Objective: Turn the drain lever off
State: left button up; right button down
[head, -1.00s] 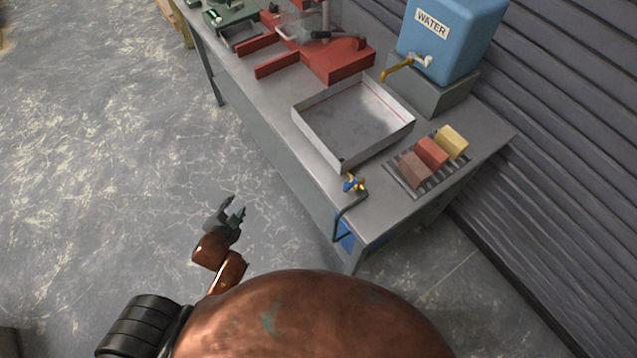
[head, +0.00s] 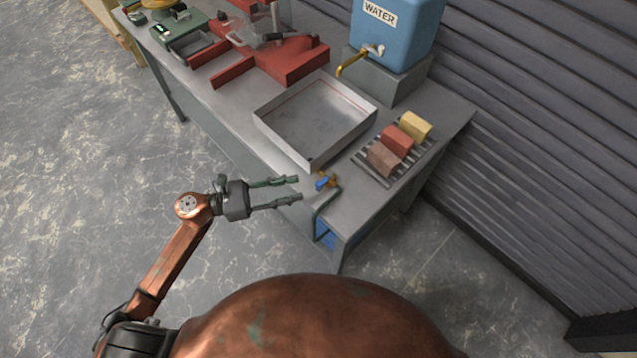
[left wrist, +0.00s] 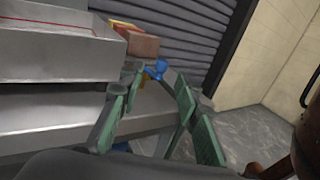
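The drain lever is a small blue handle (head: 325,182) on a brass valve (head: 331,177) at the near corner of the metal tray (head: 262,124). A dark hose bends down from the valve past the table edge. My left gripper (head: 300,189) is open and empty, its fingers pointing right toward the lever, just short of it. In the left wrist view the blue handle (left wrist: 156,69) shows beyond and between the open fingers (left wrist: 155,115), with the valve partly hidden behind it. My right gripper is not in view.
A rack (head: 366,168) with several coloured blocks stands right of the tray. A blue water tank (head: 398,30) with a brass tap sits behind. Red equipment (head: 290,62) and a green scale (head: 176,33) stand farther left on the table (head: 225,105). The floor at left is clear.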

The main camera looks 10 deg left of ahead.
aim_at(318, 183)
pick_arm(q)
jog(key=x, duration=0.8)
jog(key=shift+s+f, duration=0.1)
jog(key=shift+s, duration=0.05)
jog(key=shift+c, duration=0.6)
grip_shut()
